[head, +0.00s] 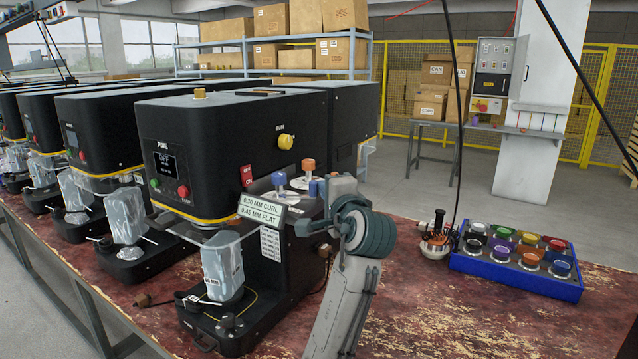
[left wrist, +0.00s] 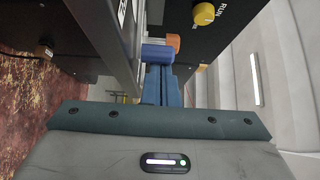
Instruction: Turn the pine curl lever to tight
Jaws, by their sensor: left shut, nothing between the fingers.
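The pine seamer (head: 222,135) is the nearest black machine, with PINE on its front. On its side, two knobs stand over pale round dials: an orange one (head: 308,164) and a blue one (head: 279,179). I cannot read which is the curl lever or its marks. A green-edged sign (head: 262,208) reads 0.30 MM CURL, 0.45 MM FLAT. My left gripper (head: 316,187) is shut and empty beside the dials. In the left wrist view its fingertips (left wrist: 157,68) point at the blue knob (left wrist: 157,54), the orange knob (left wrist: 174,41) just behind; contact is unclear. My right gripper is out of view.
A yellow RUN knob (head: 286,142) and a red switch plate (head: 246,175) are close by on the machine. A blue tray (head: 515,275) of coloured pots sits right on the worn red bench (head: 430,325).

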